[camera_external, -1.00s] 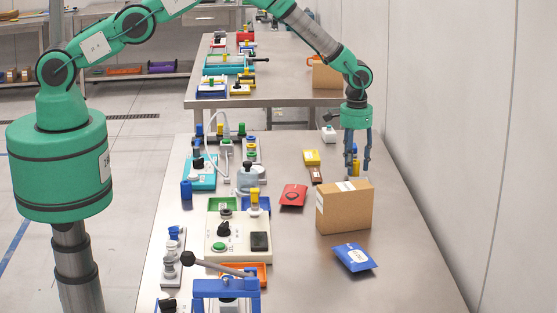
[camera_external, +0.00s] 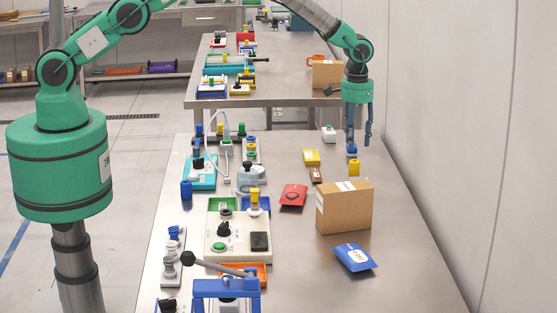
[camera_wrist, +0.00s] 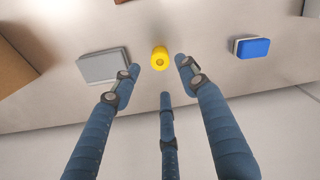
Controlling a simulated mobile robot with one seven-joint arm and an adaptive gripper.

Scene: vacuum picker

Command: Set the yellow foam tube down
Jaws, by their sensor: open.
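The yellow foam tube (camera_external: 354,168) stands upright on the steel table, just behind the cardboard box. It also shows in the wrist view (camera_wrist: 160,58), end-on with a hole in its top. My gripper (camera_external: 359,143) is open and empty above the tube. In the wrist view, the blue fingers of my gripper (camera_wrist: 157,73) are spread, and none touches the tube.
The cardboard box (camera_external: 344,207) stands in front of the tube. A blue block (camera_wrist: 251,48) and a flat grey block (camera_wrist: 103,66) lie on either side of the tube. A red packet (camera_external: 293,195) and a blue packet (camera_external: 355,258) lie nearby.

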